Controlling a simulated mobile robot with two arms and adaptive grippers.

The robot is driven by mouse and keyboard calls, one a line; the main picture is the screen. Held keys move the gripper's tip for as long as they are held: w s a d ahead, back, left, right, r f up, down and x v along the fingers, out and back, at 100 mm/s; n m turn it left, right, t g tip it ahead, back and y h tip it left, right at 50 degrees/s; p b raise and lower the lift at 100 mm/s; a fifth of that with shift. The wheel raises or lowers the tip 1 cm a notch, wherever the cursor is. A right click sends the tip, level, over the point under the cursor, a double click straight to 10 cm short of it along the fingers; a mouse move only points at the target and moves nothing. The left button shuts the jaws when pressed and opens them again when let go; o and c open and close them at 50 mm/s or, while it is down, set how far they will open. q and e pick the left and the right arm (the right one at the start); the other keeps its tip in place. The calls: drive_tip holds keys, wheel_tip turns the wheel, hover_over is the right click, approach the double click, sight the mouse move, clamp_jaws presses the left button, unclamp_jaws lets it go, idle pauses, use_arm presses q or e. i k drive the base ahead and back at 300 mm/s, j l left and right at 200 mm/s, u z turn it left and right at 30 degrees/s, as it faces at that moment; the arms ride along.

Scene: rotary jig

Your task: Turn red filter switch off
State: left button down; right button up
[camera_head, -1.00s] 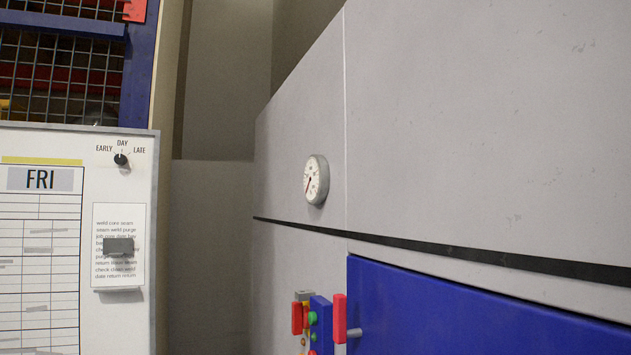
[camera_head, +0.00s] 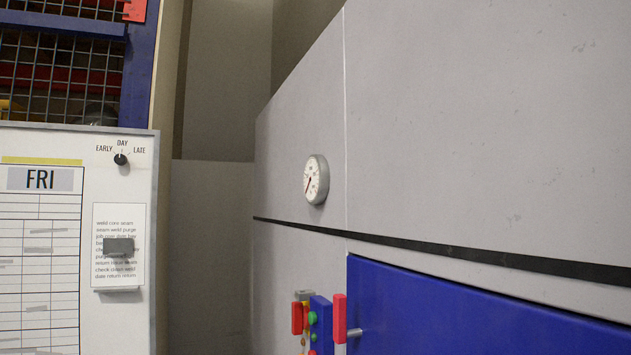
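A red switch handle (camera_head: 297,318) shows at the lower middle, on the left side of a small blue control box (camera_head: 321,325). A second red handle (camera_head: 339,318) stands to the right of the box, on a grey stub by the blue door panel. I cannot tell from this view which of these is the filter switch or its setting. Green and red buttons (camera_head: 312,318) sit between them. Neither of my grippers is in view.
A grey machine wall with a round gauge (camera_head: 316,180) and a large blue panel (camera_head: 470,315) fills the right. A whiteboard (camera_head: 120,200) with a black shift knob (camera_head: 121,159) stands at left. A recess (camera_head: 211,250) lies between them.

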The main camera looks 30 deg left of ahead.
sight(298, 321)
drive_tip(key=i+j, duration=0.1)
drive_tip(key=j, duration=0.3)
drive_tip(key=i+j, duration=0.1)
drive_tip(key=j, duration=0.3)
drive_tip(key=i+j, duration=0.1)
drive_tip(key=j, duration=0.3)
drive_tip(key=i+j+z, duration=0.1)
drive_tip(key=j, duration=0.25)
